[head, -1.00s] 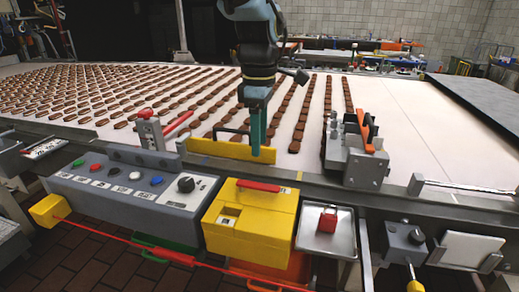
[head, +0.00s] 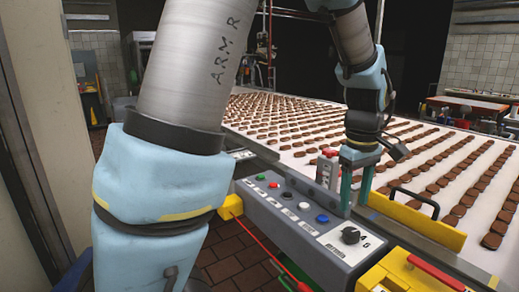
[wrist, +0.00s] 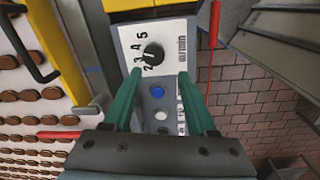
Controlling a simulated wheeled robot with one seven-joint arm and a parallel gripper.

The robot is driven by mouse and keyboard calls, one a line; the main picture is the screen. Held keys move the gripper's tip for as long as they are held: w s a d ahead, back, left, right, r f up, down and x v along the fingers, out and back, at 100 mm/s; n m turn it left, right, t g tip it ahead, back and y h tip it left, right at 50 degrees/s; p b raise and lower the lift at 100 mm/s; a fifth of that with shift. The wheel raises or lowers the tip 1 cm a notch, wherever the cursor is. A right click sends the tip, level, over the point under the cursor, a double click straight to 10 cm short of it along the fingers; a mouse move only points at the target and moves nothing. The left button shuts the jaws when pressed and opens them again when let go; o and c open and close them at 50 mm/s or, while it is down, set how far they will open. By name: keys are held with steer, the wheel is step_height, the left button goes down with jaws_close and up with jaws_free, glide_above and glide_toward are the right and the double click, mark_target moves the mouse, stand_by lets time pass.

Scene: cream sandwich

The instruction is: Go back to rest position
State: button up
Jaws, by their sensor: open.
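My gripper (head: 356,200) hangs fingers-down over the belt-side edge of the grey control panel (head: 262,212). Its two green fingers are apart with nothing between them. In the wrist view the open fingers (wrist: 157,82) frame the panel, with a blue button (wrist: 157,90) between them and a black dial (wrist: 153,53) marked with numbers just beyond. My arm links fill much of the left and upper middle of the head view and hide part of the room behind.
The conveyor (head: 290,150) carries many rows of brown biscuits. A yellow guard with a black handle (head: 415,222) stands right of my gripper. A metal bracket with a red top (head: 328,170) is close on its left. A yellow box (head: 400,275) sits at lower right.

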steer(key=a+f+m, duration=0.2)
steer(key=a, duration=1.2)
steer(key=a+f+m+t, duration=0.1)
steer(key=a+f+m, duration=0.1)
steer(key=a, duration=1.3)
steer(key=shift+w+f+m, duration=0.2)
steer(key=shift+w+m, duration=0.2)
steer(key=shift+m, duration=0.3)
